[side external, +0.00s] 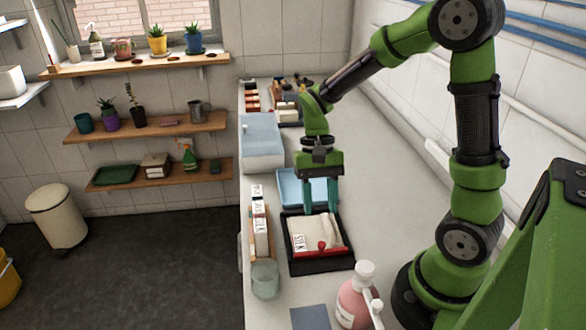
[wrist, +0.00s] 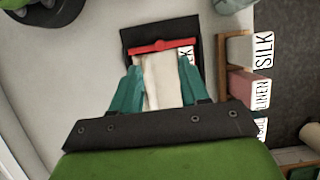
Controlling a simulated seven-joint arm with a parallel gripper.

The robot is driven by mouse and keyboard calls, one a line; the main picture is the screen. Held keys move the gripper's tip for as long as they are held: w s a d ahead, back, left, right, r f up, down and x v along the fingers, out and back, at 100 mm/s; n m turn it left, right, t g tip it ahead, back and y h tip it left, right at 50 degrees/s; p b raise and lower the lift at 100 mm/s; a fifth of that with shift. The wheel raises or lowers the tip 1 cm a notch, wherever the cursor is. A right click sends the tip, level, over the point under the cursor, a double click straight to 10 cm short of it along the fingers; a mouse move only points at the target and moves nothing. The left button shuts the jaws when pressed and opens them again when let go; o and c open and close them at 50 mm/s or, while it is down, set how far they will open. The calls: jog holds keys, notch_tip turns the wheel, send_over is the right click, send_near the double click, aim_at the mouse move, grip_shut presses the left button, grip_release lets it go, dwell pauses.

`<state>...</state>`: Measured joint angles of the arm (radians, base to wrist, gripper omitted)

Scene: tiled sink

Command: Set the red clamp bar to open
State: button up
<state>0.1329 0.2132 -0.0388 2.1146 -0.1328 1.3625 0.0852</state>
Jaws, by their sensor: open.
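The red clamp bar (side external: 333,251) lies across the near end of a black tray (side external: 320,267) in the side view, with a small round red knob on it. Under it is a cream cloth (side external: 315,229) with a SILK label. In the wrist view the bar (wrist: 163,45) runs across the tray's far end. My gripper (side external: 321,208) points down at the tray's back end, apart from the bar. In the wrist view its teal fingers (wrist: 160,70) are open, one on each side of the cloth, with nothing clearly held. Their height above the cloth is hard to tell.
A wooden rack (side external: 252,232) with labelled cloths stands left of the tray, and a glass jar (side external: 265,279) stands in front of it. A pink bottle (side external: 354,302) is at the near right. A blue tray (side external: 291,183) lies behind. The counter to the right is clear.

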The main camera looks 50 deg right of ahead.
aim_at(322, 243)
jog(key=x, duration=0.8)
jog(key=shift+f, duration=0.25)
grip_shut()
